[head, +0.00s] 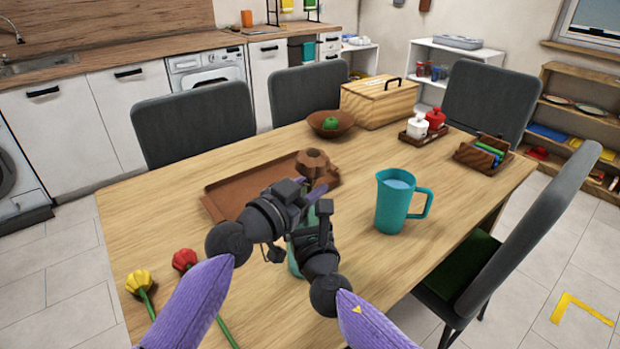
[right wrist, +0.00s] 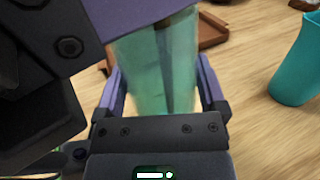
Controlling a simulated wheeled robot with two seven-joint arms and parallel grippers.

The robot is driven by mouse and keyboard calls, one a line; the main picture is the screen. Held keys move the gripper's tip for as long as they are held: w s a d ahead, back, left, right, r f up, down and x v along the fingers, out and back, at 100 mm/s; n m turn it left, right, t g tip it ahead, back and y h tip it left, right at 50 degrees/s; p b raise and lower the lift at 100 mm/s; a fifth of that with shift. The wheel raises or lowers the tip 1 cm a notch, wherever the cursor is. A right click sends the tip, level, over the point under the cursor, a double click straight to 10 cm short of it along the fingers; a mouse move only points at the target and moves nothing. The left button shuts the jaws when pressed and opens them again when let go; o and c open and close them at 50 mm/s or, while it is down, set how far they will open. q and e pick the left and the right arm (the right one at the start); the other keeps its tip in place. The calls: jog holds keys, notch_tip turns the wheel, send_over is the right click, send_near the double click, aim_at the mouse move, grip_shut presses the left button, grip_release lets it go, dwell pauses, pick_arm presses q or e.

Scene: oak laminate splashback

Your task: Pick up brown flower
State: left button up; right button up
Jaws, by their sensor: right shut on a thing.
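The brown flower (head: 312,162) shows its faceted brown head over the tray's right part in the head view; its stem is mostly hidden by my grippers. My left gripper (head: 316,186) has its purple fingers just below the flower head; whether they close on the stem is not clear. My right gripper (right wrist: 162,88) is shut around a translucent green vase (right wrist: 150,65), with a dark upright strip, possibly a stem, inside. In the head view the vase (head: 294,262) is largely hidden behind my grippers.
A brown tray (head: 230,197) lies behind my grippers. A teal pitcher (head: 392,203) stands to the right. A yellow flower (head: 139,281) and a red flower (head: 184,260) lie at the front left. A bowl (head: 329,130) and wooden box (head: 378,104) stand farther back.

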pick_arm(q)
grip_shut()
jog(key=shift+r, duration=0.1)
notch_tip(320, 180, up, 28)
dwell(1.0)
pick_arm(e)
jog(key=o, duration=1.1)
jog(key=shift+o, duration=0.2)
